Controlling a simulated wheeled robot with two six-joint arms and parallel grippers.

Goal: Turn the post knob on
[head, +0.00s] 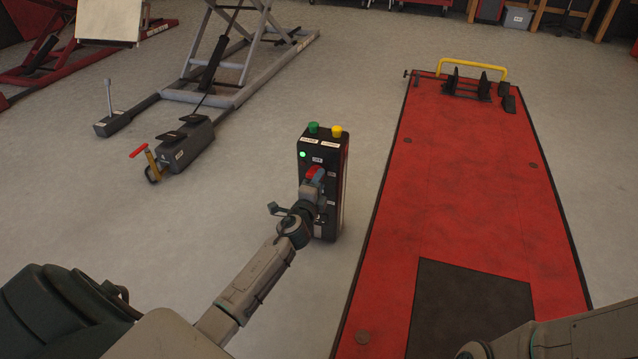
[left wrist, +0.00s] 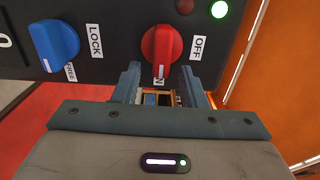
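The control post (head: 338,190) stands upright on the floor, left of the red lift platform. Its red knob (head: 316,173) shows large in the left wrist view (left wrist: 161,50). The knob's white mark points at a label reading "N", partly hidden, below it; the OFF label (left wrist: 198,48) is to its right. A green lamp (left wrist: 219,9) is lit and also shows in the head view (head: 302,154). My left gripper (left wrist: 160,82) is open, its fingertips on either side of the knob's lower end. Whether they touch it is unclear. My right gripper is out of view.
A blue knob (left wrist: 54,45) with LOCK and FREE labels is beside the red knob. Green (head: 313,127) and yellow (head: 337,131) buttons top the post. The red platform (head: 460,200) lies to the right. A grey lift (head: 235,65) and pedal unit (head: 188,142) stand left.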

